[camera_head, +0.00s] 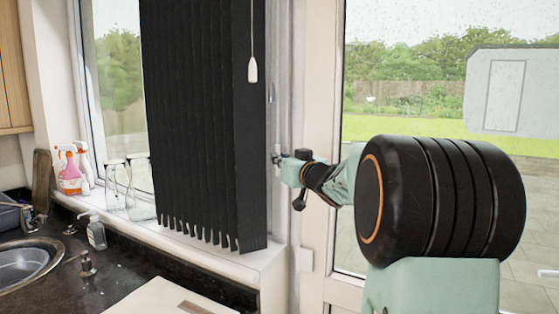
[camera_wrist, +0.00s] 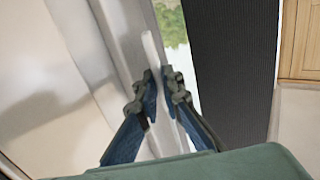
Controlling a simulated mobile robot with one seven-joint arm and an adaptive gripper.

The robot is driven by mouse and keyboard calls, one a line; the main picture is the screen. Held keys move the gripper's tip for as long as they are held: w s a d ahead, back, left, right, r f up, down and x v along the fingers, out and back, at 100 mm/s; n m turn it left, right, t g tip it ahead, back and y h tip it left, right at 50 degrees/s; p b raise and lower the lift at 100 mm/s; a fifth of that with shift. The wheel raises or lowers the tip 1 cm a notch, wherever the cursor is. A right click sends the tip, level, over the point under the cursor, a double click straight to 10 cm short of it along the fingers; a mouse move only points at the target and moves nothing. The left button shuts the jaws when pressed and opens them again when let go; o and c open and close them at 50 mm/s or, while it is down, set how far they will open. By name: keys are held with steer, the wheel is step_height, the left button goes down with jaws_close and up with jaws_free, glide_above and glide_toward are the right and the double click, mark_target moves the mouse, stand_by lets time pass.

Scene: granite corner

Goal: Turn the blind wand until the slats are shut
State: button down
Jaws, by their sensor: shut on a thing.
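The vertical blind (camera_head: 195,110) has dark slats hanging side by side in the window at the middle left. Its slats show as narrow overlapping strips with staggered lower ends; I see no clear light between them from here. One dark slat (camera_wrist: 235,70) shows its wide face in the wrist view. The white blind wand (camera_wrist: 150,48) runs between my fingertips in the wrist view and sticks out beyond them. My gripper (camera_wrist: 160,76) is shut on it, right of the blind. In the head view my gripper (camera_head: 279,159) is small, and its fingertips are hard to make out.
A white pull (camera_head: 252,70) hangs on a cord before the blind. Glass bottles (camera_head: 140,188) and spray bottles (camera_head: 70,168) stand on the sill. A soap bottle (camera_head: 96,233) and sink (camera_head: 25,262) are at lower left. The door frame (camera_head: 318,120) is close to my gripper.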

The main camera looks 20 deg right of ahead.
steer(key=shift+f+m+h+b, duration=0.4)
steer(key=shift+h+b, duration=0.3)
steer(key=shift+b, duration=0.9)
steer(key=m+h+b, duration=0.1)
steer(key=h+b, duration=0.1)
steer(key=b, duration=0.3)
steer(key=shift+a+f+b, duration=0.1)
steer(key=shift+f+b, duration=0.05)
steer(key=shift+b, duration=0.25)
steer(key=m+h+b, duration=0.1)
steer(key=b, duration=0.4)
steer(key=shift+g, duration=0.3)
steer(key=h+b, duration=0.1)
steer(key=b, duration=0.2)
steer(key=shift+a+m+b, duration=0.25)
steer(key=shift+m+b, duration=0.15)
steer(key=m+h+b, duration=0.1)
steer(key=b, duration=0.4)
steer(key=shift+w+g+h, duration=0.1)
steer(key=shift+g+h, duration=0.3)
steer(key=b, duration=0.1)
steer(key=m+h+b, duration=0.1)
steer(key=b, duration=0.1)
steer(key=shift+d+r, duration=0.1)
steer(key=shift+r, duration=0.15)
steer(key=shift+s+d+r+g+h+b, duration=0.2)
steer(key=shift+g+h+b, duration=0.1)
steer(key=shift+g+b, duration=0.15)
